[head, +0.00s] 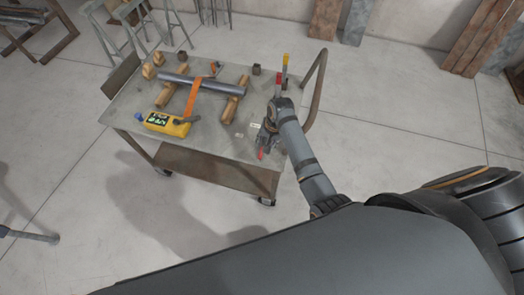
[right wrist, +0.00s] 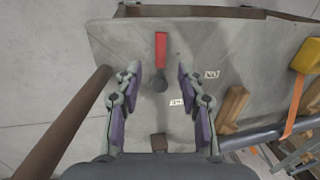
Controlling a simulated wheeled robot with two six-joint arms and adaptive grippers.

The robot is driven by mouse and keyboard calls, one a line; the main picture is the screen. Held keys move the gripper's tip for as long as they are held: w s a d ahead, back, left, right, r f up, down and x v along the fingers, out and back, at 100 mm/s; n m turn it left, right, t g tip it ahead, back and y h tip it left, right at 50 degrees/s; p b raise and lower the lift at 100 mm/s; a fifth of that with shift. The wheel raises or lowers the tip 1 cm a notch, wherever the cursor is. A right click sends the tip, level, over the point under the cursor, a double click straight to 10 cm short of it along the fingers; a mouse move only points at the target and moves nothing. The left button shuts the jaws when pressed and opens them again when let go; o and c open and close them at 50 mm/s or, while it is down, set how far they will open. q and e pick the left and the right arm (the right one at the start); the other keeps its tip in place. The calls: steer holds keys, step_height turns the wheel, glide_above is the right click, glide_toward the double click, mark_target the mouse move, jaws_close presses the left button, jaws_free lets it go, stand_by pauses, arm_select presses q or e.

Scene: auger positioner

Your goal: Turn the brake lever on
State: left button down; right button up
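The brake lever seems to be the red handle near the cart's front edge. In the head view its red end (head: 262,154) shows just below my right gripper (head: 269,140), which hides the rest. In the right wrist view the red handle (right wrist: 161,48) points up the picture from a dark rounded pivot (right wrist: 160,81). My right gripper (right wrist: 159,72) is open, with one finger on each side of the lever and visible gaps between. I cannot tell its height above the cart. My left gripper is not in view.
The cart (head: 218,147) also carries a grey pipe (head: 205,84) on wooden blocks, an orange strap (head: 191,98) and a yellow device (head: 168,123). Upright red (head: 278,79) and yellow (head: 285,63) handles stand behind my gripper. A brown rail (head: 317,88) borders the right end.

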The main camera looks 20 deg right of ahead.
mark_target(261, 153)
steer(key=f, duration=0.4)
steer(key=w+a+f, duration=0.1)
steer(key=f, duration=0.2)
steer(key=shift+a+f, duration=0.1)
steer(key=shift+s, duration=0.1)
jaws_close()
